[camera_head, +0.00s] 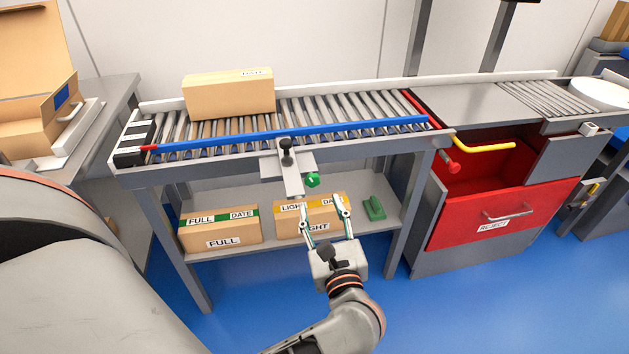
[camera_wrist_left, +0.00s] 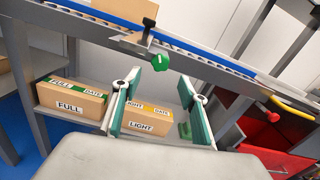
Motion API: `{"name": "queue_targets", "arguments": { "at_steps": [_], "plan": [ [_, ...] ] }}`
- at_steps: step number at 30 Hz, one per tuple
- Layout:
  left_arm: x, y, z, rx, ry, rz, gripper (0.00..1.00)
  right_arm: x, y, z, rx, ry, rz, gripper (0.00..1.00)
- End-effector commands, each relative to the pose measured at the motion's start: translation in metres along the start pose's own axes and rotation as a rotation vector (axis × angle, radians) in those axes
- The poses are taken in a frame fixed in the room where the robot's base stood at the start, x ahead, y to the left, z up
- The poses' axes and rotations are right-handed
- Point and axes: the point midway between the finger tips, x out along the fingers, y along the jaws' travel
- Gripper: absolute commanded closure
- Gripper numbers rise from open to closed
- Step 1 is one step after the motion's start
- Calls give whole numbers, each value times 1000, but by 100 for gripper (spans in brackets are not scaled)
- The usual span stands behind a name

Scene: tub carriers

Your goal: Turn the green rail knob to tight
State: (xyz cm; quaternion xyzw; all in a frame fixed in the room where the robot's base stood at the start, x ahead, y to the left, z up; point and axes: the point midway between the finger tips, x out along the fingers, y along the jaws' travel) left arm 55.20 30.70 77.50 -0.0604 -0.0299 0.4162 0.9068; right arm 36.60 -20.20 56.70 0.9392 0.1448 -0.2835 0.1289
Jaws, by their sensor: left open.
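The green rail knob (camera_head: 312,180) sticks out from a grey bracket (camera_head: 291,178) under the blue side rail (camera_head: 300,134) of the roller conveyor. A small white mark shows on it. In the left wrist view the green knob (camera_wrist_left: 161,59) appears just beyond the fingertips, roughly centred between them. My left gripper (camera_head: 323,207) is open and empty, in front of and a little below the knob, apart from it. Its two green-padded fingers show in the left wrist view (camera_wrist_left: 159,85). My right gripper is out of view.
A cardboard box (camera_head: 229,96) sits on the rollers. On the shelf below are a FULL box (camera_head: 220,232), a LIGHT box (camera_head: 290,222) behind my fingers, and a green block (camera_head: 374,208). A red REJECT bin (camera_head: 500,214) stands at right. Blue floor lies in front.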

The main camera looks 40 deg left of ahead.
Motion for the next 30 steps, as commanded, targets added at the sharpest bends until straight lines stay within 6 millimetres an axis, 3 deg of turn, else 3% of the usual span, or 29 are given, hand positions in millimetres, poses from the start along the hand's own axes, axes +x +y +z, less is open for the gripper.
{"name": "queue_targets", "arguments": {
  "at_steps": [5, 18, 29, 30],
  "plan": [
    [13, 0, -1, -10, 5, 4, 57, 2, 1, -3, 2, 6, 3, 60],
    [72, 1, -2, -6, 4, 4, 57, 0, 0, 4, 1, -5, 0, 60],
    [78, 1, -2, -7, 5, 4, 57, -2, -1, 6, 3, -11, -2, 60],
    [78, 1, -2, -7, 5, 4, 65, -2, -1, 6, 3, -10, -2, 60]
  ]
}}
